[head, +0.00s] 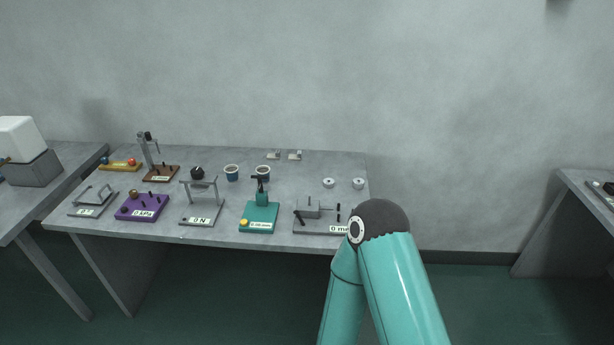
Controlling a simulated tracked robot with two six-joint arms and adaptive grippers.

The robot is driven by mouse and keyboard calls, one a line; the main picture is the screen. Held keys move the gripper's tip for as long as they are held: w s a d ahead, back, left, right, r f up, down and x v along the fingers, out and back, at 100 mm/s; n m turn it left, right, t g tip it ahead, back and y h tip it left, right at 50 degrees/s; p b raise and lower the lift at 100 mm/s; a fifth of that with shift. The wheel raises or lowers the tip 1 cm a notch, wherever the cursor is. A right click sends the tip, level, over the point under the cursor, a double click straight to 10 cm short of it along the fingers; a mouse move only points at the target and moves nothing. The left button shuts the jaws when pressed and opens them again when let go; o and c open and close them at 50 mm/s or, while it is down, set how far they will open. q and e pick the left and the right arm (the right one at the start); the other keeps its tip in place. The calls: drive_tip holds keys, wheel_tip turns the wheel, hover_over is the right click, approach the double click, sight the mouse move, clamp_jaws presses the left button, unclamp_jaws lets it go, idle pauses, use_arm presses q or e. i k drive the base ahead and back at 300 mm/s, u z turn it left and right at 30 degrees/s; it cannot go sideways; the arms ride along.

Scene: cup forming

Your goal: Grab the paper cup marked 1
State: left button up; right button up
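Neither of my grippers is in view.
The grey table (300,160) carries a green device (259,217), a grey stand marked N (202,214), a purple box (141,208) and a grey device (312,208) in front of the cups. Two small round pieces lie at the right. Other tables stand left and right.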

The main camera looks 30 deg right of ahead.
sight(262, 170)
drive_tip(key=z, duration=0.2)
drive_tip(key=i, duration=1)
drive_tip(key=u, duration=0.05)
